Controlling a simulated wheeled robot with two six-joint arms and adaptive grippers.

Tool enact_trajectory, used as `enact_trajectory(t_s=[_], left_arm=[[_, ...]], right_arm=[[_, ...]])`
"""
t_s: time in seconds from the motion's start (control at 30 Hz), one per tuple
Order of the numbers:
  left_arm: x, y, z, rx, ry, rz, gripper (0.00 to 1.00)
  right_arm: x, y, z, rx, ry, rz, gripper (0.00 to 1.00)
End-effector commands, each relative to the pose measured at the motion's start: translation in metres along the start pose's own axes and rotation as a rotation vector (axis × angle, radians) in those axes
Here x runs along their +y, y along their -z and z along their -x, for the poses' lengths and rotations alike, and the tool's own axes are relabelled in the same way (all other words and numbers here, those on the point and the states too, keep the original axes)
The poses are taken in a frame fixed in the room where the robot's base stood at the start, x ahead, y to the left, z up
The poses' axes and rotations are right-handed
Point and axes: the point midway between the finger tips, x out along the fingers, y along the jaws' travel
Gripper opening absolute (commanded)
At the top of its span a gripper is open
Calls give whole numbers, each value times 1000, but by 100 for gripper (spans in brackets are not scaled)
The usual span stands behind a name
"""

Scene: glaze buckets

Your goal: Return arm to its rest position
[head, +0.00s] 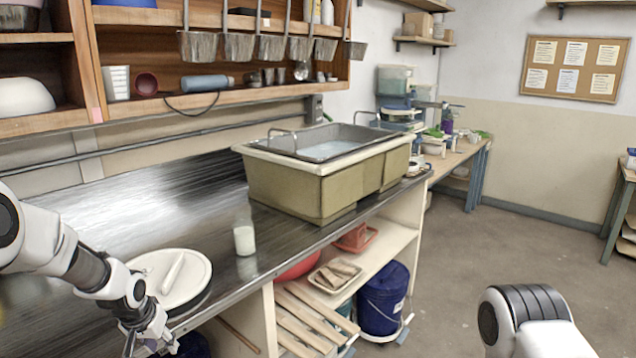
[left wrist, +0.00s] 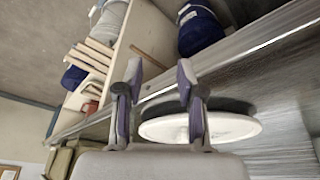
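My left arm comes in from the left in the head view. Its gripper (head: 130,340) is low at the counter's front edge, beside the round white plate. In the left wrist view the two fingers of the left gripper (left wrist: 158,85) stand apart with nothing between them. My right arm shows at the lower right of the head view as a white and black link over the floor. Its gripper is outside the frame.
A white round plate (head: 195,283) with a pale stick on it lies on the metal counter (head: 110,220). A cup (head: 244,238) and a large tub (head: 290,190) stand farther right. Buckets (head: 383,300) sit below. The floor at right is open.

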Motion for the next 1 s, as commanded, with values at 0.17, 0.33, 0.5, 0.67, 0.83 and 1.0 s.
enact_trajectory(t_s=[0.17,0.33,0.5,0.67,0.83,1.0], left_arm=[[29,-83,-61,-73,-28,-6,38],[59,-222,-111,-175,-40,3,38],[71,-359,-109,-272,-11,11,38],[71,-418,-90,-311,19,6,38],[70,-423,-87,-311,22,5,38],[70,-423,-88,-310,22,5,38]], right_arm=[[0,0,0,-1,0,0,0],[0,0,0,-1,0,0,0],[0,0,0,-1,0,0,0],[0,0,1,-1,0,0,0],[0,0,0,-1,0,0,0],[0,0,0,-1,0,0,0]])
